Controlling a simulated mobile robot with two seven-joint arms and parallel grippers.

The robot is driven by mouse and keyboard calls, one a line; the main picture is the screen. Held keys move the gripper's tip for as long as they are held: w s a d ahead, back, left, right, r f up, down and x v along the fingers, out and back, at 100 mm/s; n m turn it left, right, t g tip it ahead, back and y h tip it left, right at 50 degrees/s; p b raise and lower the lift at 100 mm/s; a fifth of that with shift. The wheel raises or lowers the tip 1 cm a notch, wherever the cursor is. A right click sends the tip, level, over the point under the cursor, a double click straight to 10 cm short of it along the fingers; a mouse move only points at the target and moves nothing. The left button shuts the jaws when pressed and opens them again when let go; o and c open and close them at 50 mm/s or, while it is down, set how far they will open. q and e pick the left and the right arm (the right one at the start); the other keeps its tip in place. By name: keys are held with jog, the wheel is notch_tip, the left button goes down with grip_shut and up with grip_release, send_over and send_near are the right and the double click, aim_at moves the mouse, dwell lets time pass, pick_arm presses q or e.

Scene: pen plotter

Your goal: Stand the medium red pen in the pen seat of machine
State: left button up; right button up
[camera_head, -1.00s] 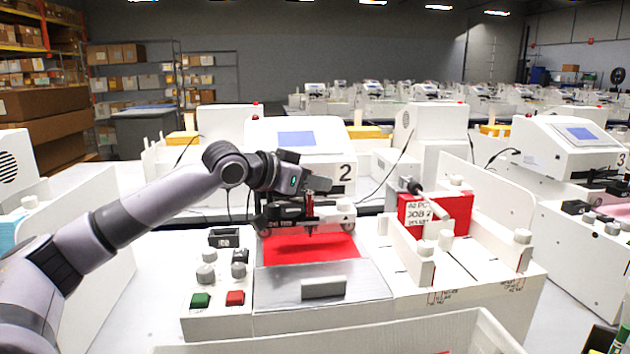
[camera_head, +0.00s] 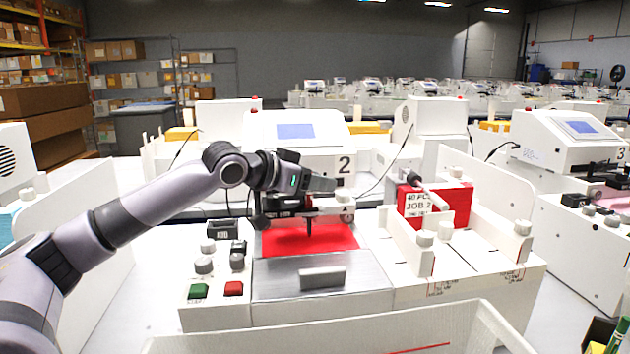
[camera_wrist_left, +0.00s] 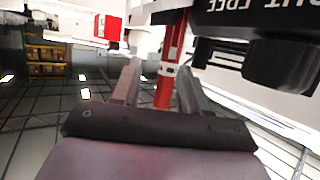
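The red pen (camera_wrist_left: 172,62) stands roughly upright between the fingers of my left gripper (camera_wrist_left: 160,72) in the left wrist view. The fingers are apart, with a visible gap between the left finger and the pen. In the head view my left gripper (camera_head: 318,184) is at the dark pen carriage (camera_head: 290,206) of machine 2 (camera_head: 297,133), above the red sheet (camera_head: 285,241). A thin dark tip (camera_head: 309,226) points down below the carriage. The pen seat is hidden by the gripper and carriage, so I cannot tell how deep the pen sits. My right gripper is out of view.
Green (camera_head: 198,291) and red (camera_head: 233,289) buttons and several knobs are at the front left of the machine. A red job box (camera_head: 448,205) stands in a white-walled bay at right. A white bin (camera_head: 320,335) is in front. Machine 3 (camera_head: 570,150) stands farther right.

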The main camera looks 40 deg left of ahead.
pick_arm(q)
jog(key=shift+a+f, duration=0.1)
jog(key=shift+a, duration=0.15)
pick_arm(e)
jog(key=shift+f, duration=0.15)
pick_arm(q)
jog(key=shift+s, duration=0.25)
jog(key=d+b+v, duration=0.1)
jog(key=b+v, duration=0.4)
jog(key=v, duration=0.1)
jog(key=shift+s+a+r, duration=0.25)
jog(key=shift+a, duration=0.1)
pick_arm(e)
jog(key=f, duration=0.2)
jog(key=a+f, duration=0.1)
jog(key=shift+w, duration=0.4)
pick_arm(q)
jog(key=shift+d, duration=0.1)
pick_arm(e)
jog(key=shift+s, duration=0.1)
